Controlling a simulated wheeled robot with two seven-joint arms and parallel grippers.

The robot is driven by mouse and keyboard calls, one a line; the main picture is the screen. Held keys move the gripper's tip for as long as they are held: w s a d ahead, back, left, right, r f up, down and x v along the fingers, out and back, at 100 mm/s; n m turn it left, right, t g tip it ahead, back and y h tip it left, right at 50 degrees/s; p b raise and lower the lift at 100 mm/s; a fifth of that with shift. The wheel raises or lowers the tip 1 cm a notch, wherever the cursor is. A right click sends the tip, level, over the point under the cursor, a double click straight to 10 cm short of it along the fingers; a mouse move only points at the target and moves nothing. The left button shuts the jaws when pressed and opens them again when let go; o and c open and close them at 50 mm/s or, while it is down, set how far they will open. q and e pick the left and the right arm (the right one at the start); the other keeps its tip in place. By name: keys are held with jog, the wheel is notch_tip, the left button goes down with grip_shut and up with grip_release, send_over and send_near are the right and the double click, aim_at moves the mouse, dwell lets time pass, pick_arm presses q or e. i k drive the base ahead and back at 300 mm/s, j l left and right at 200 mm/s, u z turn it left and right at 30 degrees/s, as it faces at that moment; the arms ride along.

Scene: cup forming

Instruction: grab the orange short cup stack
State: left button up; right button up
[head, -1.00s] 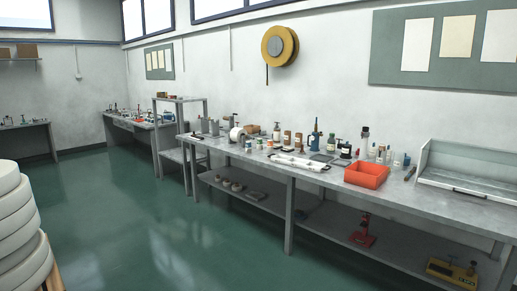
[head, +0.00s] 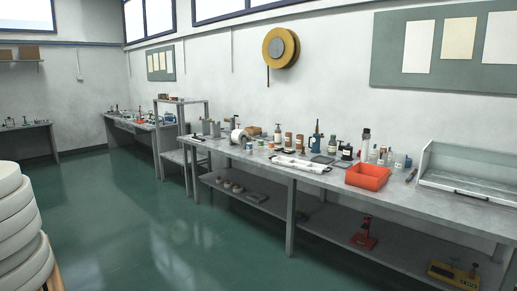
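I cannot make out an orange short cup stack in the head view. The one large orange thing is an open rectangular bin (head: 368,177) on the long grey workbench (head: 440,202). Several small cups or jars (head: 249,146) stand on the bench left of its middle, too small to tell whether any is a cup stack. Neither of my grippers is in view.
White stacked discs (head: 20,225) stand close at the lower left. Bottles (head: 366,140) and a white roll (head: 238,136) stand on the bench. A grey shelf unit (head: 182,125) is at its far end. The green floor (head: 150,230) before the bench is clear.

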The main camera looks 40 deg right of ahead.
aim_at(270, 149)
jog(key=z, duration=1.25)
jog(key=i+j+u, duration=0.1)
jog(key=i+u, duration=0.35)
jog(key=i, duration=2.15)
